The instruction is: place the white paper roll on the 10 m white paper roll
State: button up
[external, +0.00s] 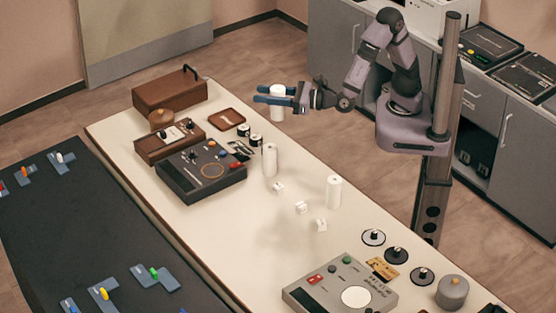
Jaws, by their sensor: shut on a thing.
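My gripper (261,94) is level, with its blue fingers pointing left. It is shut on a white paper roll (277,113), held upright above the far part of the cream table. Two taller white paper rolls stand upright on the table: one left of centre (269,161) and one further right (333,192). The held roll is apart from both, up and behind the left one in the picture. Small white label-like pieces (301,207) stand near them, their text too small to read, so I cannot tell which roll is the 10 m one.
A dark control box (202,175), brown boxes (169,91), a small brown tray (227,118) and small black-and-white cylinders (256,140) crowd the table's left part. A grey device (340,289) and round discs (396,256) lie at the right. The middle is mostly clear.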

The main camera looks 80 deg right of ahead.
jog(key=d+r+m+h+b, duration=0.2)
jog(key=d+r+h+b, duration=0.15)
jog(key=r, duration=0.25)
notch_tip(320, 180, down, 19)
jog(key=w+a+p, duration=0.1)
jog(key=w, duration=0.1)
jog(key=shift+w+a+y+p, duration=0.3)
jog(key=shift+w+a+y, duration=0.05)
jog(key=shift+w, duration=0.05)
dwell(0.8)
jog(key=shift+f, duration=0.1)
jog(key=o, duration=1.1)
jog(key=shift+r, duration=0.25)
jog(key=s+b, duration=0.1)
jog(key=s, duration=0.3)
jog(key=s+a+b, duration=0.1)
jog(key=s, duration=0.3)
jog(key=s+a+b, duration=0.1)
jog(key=s, duration=0.2)
jog(key=shift+s+a, duration=0.15)
jog(key=shift+s, duration=0.25)
